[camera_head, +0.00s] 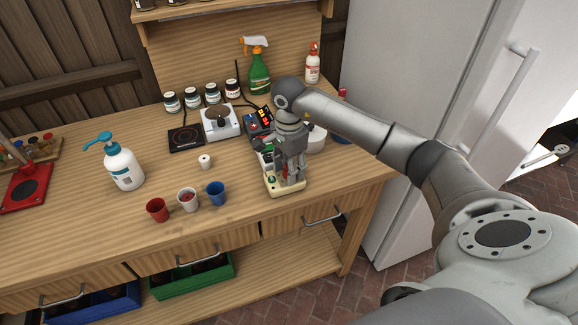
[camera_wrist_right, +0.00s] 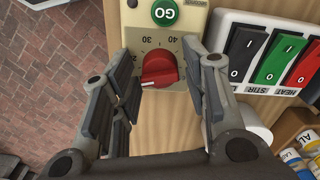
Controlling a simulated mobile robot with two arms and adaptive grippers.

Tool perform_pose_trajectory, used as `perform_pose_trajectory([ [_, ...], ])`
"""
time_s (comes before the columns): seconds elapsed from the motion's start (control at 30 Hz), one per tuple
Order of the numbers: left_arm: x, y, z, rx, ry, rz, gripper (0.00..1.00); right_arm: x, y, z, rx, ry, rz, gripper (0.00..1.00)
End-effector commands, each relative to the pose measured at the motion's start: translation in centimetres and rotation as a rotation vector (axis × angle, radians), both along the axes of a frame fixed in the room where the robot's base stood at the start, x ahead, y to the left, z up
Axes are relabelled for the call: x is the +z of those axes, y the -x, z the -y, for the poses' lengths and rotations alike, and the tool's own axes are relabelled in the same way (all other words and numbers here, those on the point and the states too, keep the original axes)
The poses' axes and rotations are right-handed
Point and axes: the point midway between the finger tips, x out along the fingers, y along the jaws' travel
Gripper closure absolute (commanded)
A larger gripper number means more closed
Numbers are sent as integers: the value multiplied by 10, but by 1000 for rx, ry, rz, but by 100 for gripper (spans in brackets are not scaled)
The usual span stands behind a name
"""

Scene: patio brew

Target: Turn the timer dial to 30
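The cream timer box (camera_head: 287,189) stands near the front right of the wooden workbench. In the right wrist view its red dial (camera_wrist_right: 160,69) sits on the panel (camera_wrist_right: 185,18) among printed numbers, with 30 and 40 readable above it. A pale mark shows at the dial's lower left edge in that view. My right gripper (camera_head: 290,180) points down over the box. In the wrist view its two fingers (camera_wrist_right: 157,88) are apart, one on each side of the dial, with gaps between them and it. The gripper hides much of the box in the head view. My left gripper is not in view.
A green GO button (camera_wrist_right: 165,12) is beside the dial. A switch box with black, green and red rockers (camera_wrist_right: 270,55) stands close to the timer. Red, white and blue cups (camera_head: 187,199) and a pump bottle (camera_head: 122,168) stand to the left. Bare bench lies between.

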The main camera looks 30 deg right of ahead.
Motion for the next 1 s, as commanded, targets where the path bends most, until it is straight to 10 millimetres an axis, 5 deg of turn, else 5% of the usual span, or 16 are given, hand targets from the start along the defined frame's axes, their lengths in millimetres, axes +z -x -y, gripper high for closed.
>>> perform_pose_trajectory([
  [0.27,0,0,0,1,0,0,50,0,0,0,0,0,0,96],
  [0.67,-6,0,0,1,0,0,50,-1,0,1,-96,2,1,96],
  [1.0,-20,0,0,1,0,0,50,-1,0,1,-375,1,1,96],
])
